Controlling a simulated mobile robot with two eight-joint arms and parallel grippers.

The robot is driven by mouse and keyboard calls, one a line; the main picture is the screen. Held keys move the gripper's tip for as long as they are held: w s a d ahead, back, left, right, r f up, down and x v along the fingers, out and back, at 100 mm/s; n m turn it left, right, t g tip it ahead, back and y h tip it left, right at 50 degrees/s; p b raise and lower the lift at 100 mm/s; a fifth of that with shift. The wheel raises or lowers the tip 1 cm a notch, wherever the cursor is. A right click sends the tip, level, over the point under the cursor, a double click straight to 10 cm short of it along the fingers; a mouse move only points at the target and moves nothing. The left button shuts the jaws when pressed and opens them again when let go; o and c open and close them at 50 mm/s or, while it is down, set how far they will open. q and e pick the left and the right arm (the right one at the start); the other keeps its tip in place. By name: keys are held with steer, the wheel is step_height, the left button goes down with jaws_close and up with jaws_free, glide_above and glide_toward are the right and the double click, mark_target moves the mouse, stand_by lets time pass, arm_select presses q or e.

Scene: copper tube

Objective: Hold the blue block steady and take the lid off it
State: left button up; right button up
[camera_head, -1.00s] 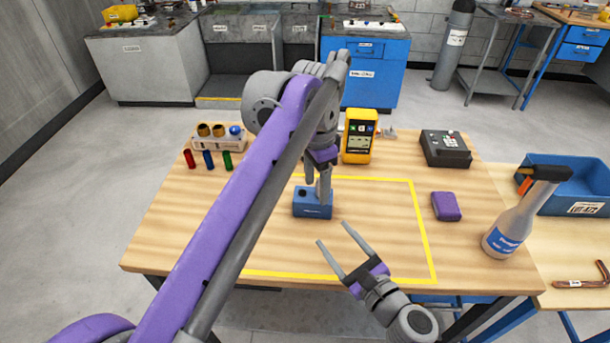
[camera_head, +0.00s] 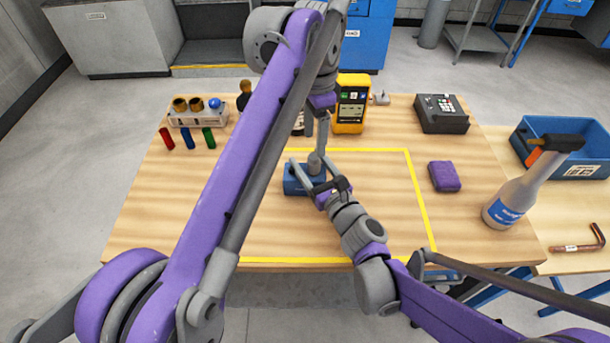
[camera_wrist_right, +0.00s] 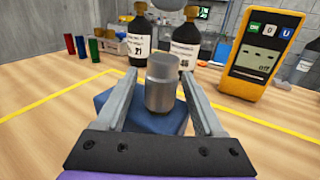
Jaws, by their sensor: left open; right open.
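The blue block (camera_head: 296,179) sits on the wooden table inside the yellow outline; it also shows in the right wrist view (camera_wrist_right: 140,112). A grey metal cylinder, seemingly the lid (camera_wrist_right: 161,84), stands upright on its top. My right gripper (camera_wrist_right: 161,92) is open, its fingers on either side of the cylinder, with gaps visible. In the head view my right gripper (camera_head: 312,168) reaches the block from the front right and partly hides it. My left gripper (camera_head: 316,142) points down just above the cylinder, open. I cannot tell whether it touches the cylinder.
A yellow meter (camera_head: 351,105) and dark bottles (camera_wrist_right: 186,42) stand behind the block. A rack (camera_head: 198,115) stands at back left.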

steer(key=shift+x, duration=0.85)
steer(key=shift+c, duration=0.3)
jaws_close()
stand_by(0.5)
steer(key=shift+o, duration=0.2)
jaws_free()
